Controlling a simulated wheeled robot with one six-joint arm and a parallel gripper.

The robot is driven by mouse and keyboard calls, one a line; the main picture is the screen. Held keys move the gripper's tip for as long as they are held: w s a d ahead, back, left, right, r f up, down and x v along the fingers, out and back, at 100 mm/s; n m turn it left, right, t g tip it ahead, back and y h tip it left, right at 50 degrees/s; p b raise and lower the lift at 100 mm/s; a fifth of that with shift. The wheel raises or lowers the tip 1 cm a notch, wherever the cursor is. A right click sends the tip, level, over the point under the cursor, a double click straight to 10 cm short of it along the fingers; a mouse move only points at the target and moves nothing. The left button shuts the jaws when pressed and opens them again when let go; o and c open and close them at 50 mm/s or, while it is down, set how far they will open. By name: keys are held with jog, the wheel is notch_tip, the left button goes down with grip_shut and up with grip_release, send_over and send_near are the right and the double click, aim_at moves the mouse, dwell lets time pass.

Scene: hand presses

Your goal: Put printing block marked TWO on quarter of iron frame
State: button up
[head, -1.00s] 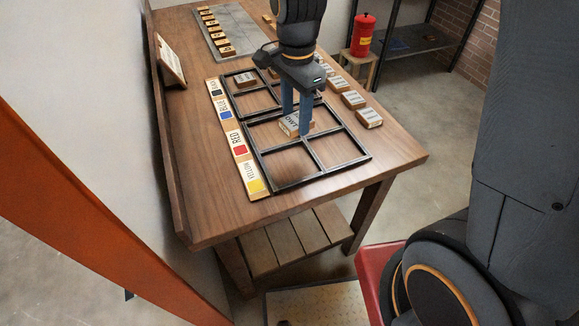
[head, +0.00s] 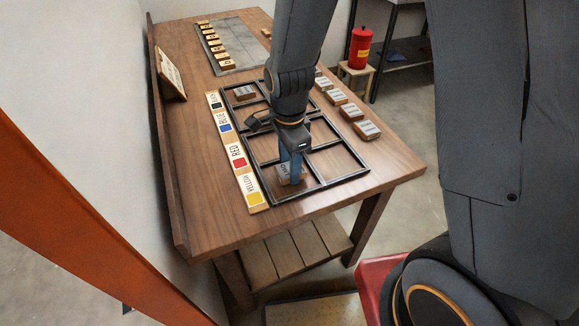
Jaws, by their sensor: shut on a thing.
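The block (head: 283,171) in my gripper is pale-topped with wooden sides. Its lettering is small and partly hidden by the fingers now; in the earlier view it reads like TWO upside down. My gripper (head: 290,168) points down, shut on this block, at the near left quarter of the near black iron frame (head: 321,187). The block is low there, within the quarter's outline; I cannot tell whether it touches the tabletop. The frame's near right quarter is empty. My arm partly hides the far quarters.
A second iron frame (head: 229,101) behind holds a block (head: 244,92). A colour strip (head: 238,161) runs along the left. Several blocks (head: 366,130) line the table's right side. A grey plate (head: 236,48) with blocks lies at the back. A red can (head: 360,48) stands beyond.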

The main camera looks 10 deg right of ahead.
jog(key=shift+f, duration=0.6)
jog(key=shift+f, duration=0.15)
jog(key=o, duration=1.1)
notch_tip(320, 180, up, 12)
jog(key=b, duration=0.1)
jog(key=s+d+f+n, duration=0.1)
jog(key=s+d+n, duration=0.6)
jog(key=d+n, duration=0.5)
jog(key=n, duration=0.3)
jog(key=shift+s+d+f+t, duration=0.3)
jog(key=shift+d+f+t, duration=0.05)
jog(key=shift+d+t, duration=0.05)
